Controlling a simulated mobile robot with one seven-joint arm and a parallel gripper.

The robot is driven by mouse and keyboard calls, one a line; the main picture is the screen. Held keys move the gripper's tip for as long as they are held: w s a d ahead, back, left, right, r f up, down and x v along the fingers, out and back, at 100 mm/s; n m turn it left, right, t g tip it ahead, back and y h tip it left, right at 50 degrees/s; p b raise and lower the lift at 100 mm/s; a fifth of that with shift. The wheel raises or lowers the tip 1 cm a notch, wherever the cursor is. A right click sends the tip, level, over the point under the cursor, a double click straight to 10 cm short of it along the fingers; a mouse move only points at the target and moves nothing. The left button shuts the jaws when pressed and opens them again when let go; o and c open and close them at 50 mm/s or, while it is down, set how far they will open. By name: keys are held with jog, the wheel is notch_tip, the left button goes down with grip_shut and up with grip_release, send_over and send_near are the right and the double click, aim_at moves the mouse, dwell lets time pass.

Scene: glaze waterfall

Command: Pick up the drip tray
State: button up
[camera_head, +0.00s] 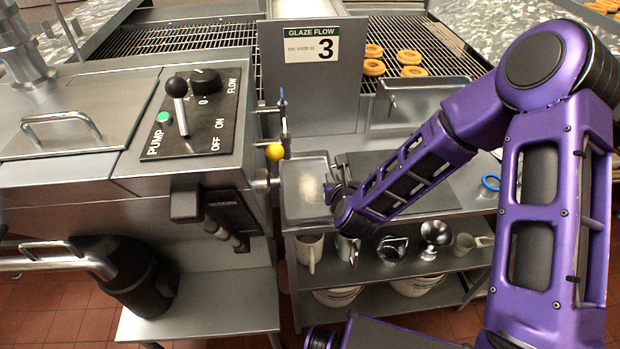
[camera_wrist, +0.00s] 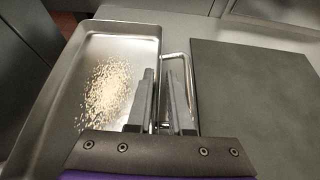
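The drip tray (camera_head: 294,205) is a shallow, rectangular metal tray on the steel counter beside the glaze machine. In the wrist view the tray (camera_wrist: 75,85) lies at the left, with pale crumbs inside. A bent wire handle (camera_wrist: 188,75) stands out from its right side. My gripper (camera_wrist: 164,78) points down at the tray's right side, its two fingers apart with a narrow gap. The fingers overlap the tray's right rim and the handle's inner side in the picture. I cannot tell whether they touch. In the head view my gripper (camera_head: 336,190) is partly hidden by my wrist.
A dark flat board (camera_wrist: 250,90) lies just right of the handle. The glaze machine (camera_head: 130,190) with its yellow-knobbed lever (camera_head: 275,152) stands close on the left. A sign panel (camera_head: 312,80) rises behind. Mugs and metalware (camera_head: 390,248) fill the shelf below.

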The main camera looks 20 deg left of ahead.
jog(key=shift+w+f, duration=0.1)
jog(key=shift+w, duration=0.05)
grip_shut()
dwell(1.4)
